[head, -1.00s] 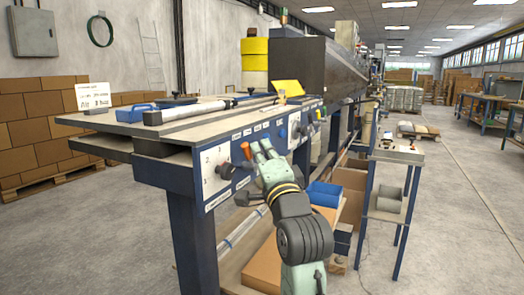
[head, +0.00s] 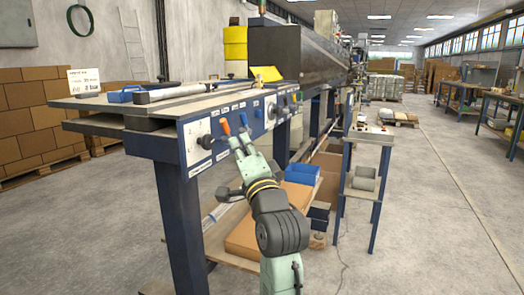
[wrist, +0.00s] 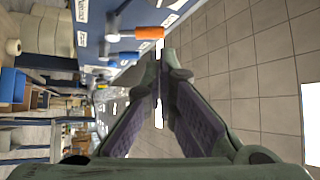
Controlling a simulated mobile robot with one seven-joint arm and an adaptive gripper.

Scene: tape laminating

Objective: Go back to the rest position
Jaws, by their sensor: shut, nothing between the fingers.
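My gripper (head: 240,142) is shut and empty. It is in front of the control panel (head: 196,155) of the blue machine bench, just below and to the right of an orange-handled lever (head: 225,127). A blue-handled lever (head: 244,118) is just above the gripper. The wrist view shows my two fingers (wrist: 161,62) converging over the grey floor, with the orange lever (wrist: 148,32) and the blue lever (wrist: 112,57) beyond them at the upper left. The fingers look apart from both levers. My arm reaches up from the bottom of the head view.
A black knob (head: 205,141) is on the panel left of the levers. A small side table (head: 371,135) stands to the right. The floor (head: 430,225) at right is open.

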